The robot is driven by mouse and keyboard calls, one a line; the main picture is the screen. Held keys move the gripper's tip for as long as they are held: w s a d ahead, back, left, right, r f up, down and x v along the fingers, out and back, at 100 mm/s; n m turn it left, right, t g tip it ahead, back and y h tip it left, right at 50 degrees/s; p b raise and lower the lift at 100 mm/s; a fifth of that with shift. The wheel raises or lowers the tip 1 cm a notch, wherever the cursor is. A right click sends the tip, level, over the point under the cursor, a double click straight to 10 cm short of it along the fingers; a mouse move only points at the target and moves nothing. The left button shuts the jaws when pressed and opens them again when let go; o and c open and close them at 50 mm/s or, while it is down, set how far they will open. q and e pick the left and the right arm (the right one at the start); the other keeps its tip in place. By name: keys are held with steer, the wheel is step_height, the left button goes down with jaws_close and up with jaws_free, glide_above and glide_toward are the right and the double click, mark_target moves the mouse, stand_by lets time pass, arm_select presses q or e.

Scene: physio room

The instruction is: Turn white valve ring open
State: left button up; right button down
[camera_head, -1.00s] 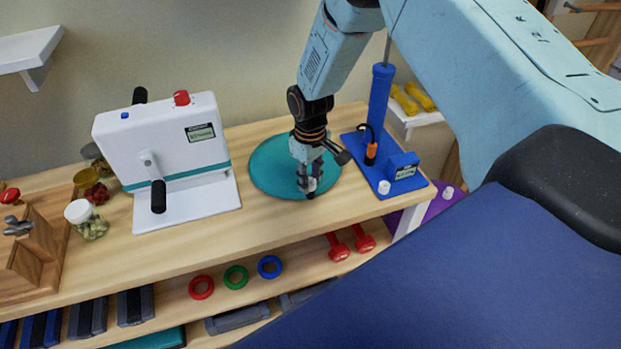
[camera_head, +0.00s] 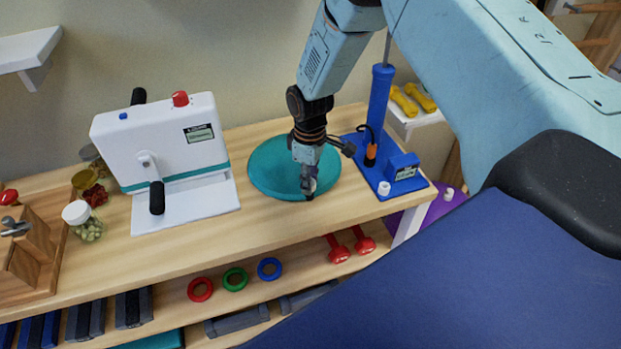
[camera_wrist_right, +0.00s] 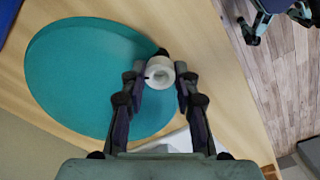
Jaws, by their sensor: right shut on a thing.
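A round teal cushion (camera_head: 268,165) lies on the wooden bench, and it also shows in the right wrist view (camera_wrist_right: 75,75). The white valve ring (camera_wrist_right: 159,73) is at the cushion's rim on the bench-front side. My right gripper (camera_head: 308,192) points down at that rim. In the right wrist view its two fingers (camera_wrist_right: 160,78) are shut on the ring, one on each side. In the head view the gripper hides most of the ring. My left gripper is not in view.
A white crank machine (camera_head: 165,150) stands left of the cushion. A blue pump-like stand (camera_head: 381,105) with a cable and orange tip is close on the right. Jars (camera_head: 82,220) stand at the left. The bench front (camera_head: 255,225) is bare.

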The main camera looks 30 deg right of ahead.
steer(key=shift+s+f, duration=0.1)
steer(key=shift+f, duration=0.05)
steer(key=c, duration=1.4)
jaws_free()
steer(key=o, duration=0.4)
steer(key=shift+w+a, duration=0.1)
steer(key=shift+w, duration=0.1)
steer(key=shift+o, duration=0.2)
steer(key=shift+r, duration=0.25)
step_height(320, 180, up, 12)
steer(key=shift+f, duration=0.25)
